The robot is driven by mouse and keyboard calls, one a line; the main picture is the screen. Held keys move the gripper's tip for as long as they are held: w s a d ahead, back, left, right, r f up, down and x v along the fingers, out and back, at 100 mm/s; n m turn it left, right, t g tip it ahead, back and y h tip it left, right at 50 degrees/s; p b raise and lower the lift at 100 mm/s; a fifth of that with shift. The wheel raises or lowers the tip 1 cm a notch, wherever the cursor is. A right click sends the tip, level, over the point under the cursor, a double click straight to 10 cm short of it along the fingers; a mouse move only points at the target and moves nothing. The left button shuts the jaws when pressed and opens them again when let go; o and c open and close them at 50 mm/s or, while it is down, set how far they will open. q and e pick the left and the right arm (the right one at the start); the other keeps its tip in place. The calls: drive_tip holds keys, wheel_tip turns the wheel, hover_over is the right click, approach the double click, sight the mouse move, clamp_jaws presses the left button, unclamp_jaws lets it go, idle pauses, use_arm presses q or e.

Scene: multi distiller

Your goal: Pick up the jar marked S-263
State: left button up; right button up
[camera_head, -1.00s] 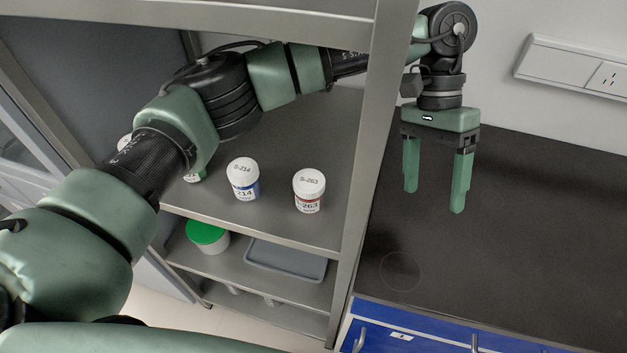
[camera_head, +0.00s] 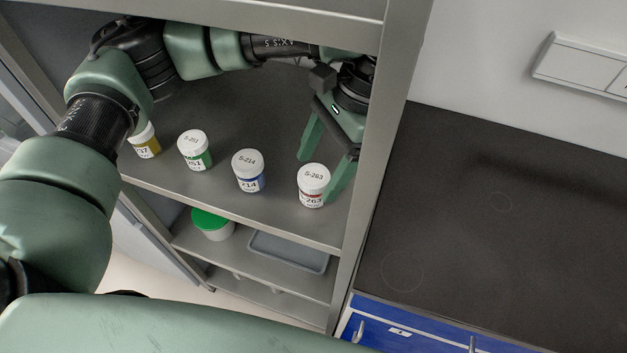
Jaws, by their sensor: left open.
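The jar marked S-263 (camera_head: 312,187) is white with a white lid and a red-banded label. It stands upright on the cabinet shelf (camera_head: 225,207), at the right end of a row of jars. My left gripper (camera_head: 322,174) is inside the cabinet, pointing down, with its green fingers apart. One finger is behind and left of the jar, the other is close at its right side. I cannot tell whether that finger touches the jar. My right gripper is not in view.
Jars S-214 (camera_head: 248,171) with a blue label, S-251 (camera_head: 195,150) with green, and a yellow-labelled one (camera_head: 146,142) stand to the left. The cabinet's right post (camera_head: 374,180) is close to my gripper. A green-lidded tub (camera_head: 212,224) and grey tray (camera_head: 288,251) are below.

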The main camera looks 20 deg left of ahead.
sight(314, 175)
use_arm(q)
drive_tip(key=shift+s+a, duration=0.2)
drive_tip(key=shift+s+f, duration=0.1)
drive_tip(key=shift+f, duration=0.25)
drive_tip(key=x, duration=0.4)
drive_tip(key=shift+f, duration=0.15)
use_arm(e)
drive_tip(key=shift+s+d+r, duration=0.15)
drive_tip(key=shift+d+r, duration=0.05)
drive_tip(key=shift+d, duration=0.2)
use_arm(q)
drive_tip(key=shift+c, duration=0.3)
drive_tip(key=c, duration=1.4)
drive_tip(key=shift+c, duration=0.2)
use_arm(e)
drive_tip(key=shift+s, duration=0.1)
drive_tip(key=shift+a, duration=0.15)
